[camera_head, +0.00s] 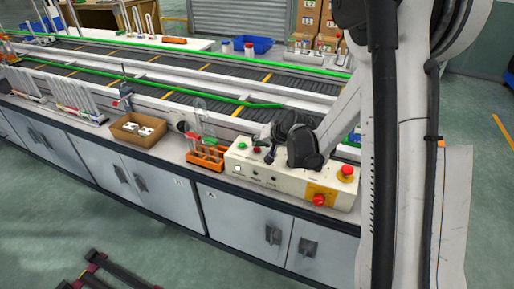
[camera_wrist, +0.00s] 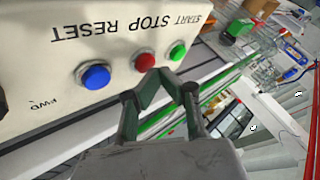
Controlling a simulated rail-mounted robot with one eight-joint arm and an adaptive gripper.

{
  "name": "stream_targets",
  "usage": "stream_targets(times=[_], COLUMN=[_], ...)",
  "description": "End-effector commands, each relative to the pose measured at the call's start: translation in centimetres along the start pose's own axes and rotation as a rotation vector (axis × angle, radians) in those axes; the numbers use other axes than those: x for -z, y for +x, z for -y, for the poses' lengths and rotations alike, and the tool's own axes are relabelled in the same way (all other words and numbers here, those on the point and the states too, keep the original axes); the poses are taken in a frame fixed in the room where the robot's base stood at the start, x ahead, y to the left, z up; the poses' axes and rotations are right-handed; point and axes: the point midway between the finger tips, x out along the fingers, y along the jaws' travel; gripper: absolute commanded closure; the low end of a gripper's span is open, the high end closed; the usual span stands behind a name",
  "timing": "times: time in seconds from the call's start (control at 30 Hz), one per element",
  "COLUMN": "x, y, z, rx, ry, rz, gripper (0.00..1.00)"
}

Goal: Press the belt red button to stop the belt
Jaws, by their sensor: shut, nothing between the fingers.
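The cream control box (camera_head: 285,184) stands on the bench beside the conveyor. In the wrist view, its panel (camera_wrist: 60,40) shows the upside-down labels START, STOP and RESET. The red STOP button (camera_wrist: 144,62) sits between the green START button (camera_wrist: 177,52) and the blue RESET button (camera_wrist: 95,77). My gripper (camera_wrist: 162,76) is shut and empty, with its tips close to the red and green buttons; contact cannot be told. In the head view, my gripper (camera_head: 264,145) is over the back left part of the box.
Two red mushroom buttons (camera_head: 346,171) and (camera_head: 319,200) are on the box's right part. An orange tube rack (camera_head: 207,158) stands left of the box, and a cardboard tray (camera_head: 138,130) farther left. The conveyor (camera_head: 180,83) with green rails runs behind.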

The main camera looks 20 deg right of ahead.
Motion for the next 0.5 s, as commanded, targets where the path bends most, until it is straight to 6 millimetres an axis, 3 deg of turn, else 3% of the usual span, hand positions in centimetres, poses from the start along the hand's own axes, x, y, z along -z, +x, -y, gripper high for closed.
stream_targets(times=[0.5], x=[0.59], y=[-0.84], z=[0.61], rx=[0.0], ry=[0.0], rz=[0.0], gripper=[1.0])
